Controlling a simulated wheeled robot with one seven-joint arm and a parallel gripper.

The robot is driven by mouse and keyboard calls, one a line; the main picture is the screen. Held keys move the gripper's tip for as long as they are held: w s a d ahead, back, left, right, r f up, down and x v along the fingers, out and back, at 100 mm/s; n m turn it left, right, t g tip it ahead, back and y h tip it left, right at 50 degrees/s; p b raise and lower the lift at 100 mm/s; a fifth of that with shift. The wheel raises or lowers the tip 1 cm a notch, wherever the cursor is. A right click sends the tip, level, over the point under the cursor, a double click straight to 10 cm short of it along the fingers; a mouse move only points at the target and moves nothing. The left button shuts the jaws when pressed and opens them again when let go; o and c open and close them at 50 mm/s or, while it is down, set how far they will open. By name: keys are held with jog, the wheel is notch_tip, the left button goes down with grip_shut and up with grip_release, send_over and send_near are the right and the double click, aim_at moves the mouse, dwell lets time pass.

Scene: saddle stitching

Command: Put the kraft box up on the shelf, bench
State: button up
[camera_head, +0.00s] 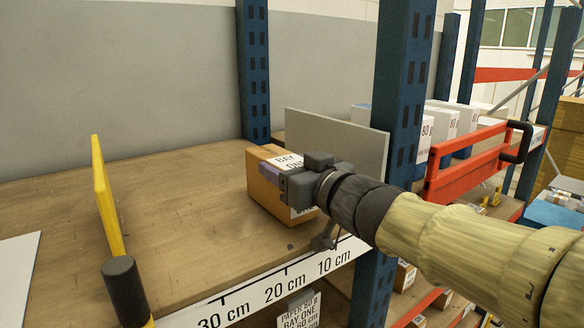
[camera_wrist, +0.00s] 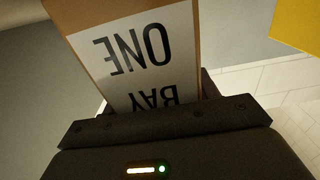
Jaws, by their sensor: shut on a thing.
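The kraft box (camera_head: 262,192) is a brown carton with a white label reading "BAY ONE". It is at the right end of the wooden shelf board (camera_head: 190,225), near the blue upright. My gripper (camera_head: 287,180) is shut on the kraft box from the right front. I cannot tell whether the box's underside touches the board. In the wrist view the box (camera_wrist: 185,12) fills the upper middle, its label facing the camera and upside down. The fingertips are mostly hidden there.
A blue upright (camera_head: 400,90) stands right of the box, with a grey panel (camera_head: 335,135) behind it. A yellow divider (camera_head: 107,205) stands on the board at left. A centimetre scale (camera_head: 270,290) runs along the front edge. The board between divider and box is clear.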

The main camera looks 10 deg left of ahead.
jog(key=o, duration=1.4)
jog(key=shift+f, duration=0.1)
jog(key=shift+r, duration=0.2)
jog(key=b+v, duration=0.1)
jog(key=v, duration=0.8)
jog(key=shift+s+d+f, duration=0.1)
jog(key=p, duration=0.3)
jog(key=shift+s+d+r, duration=0.2)
jog(key=shift+d, duration=0.05)
jog(key=shift+d+p, duration=0.1)
jog(key=shift+p, duration=0.5)
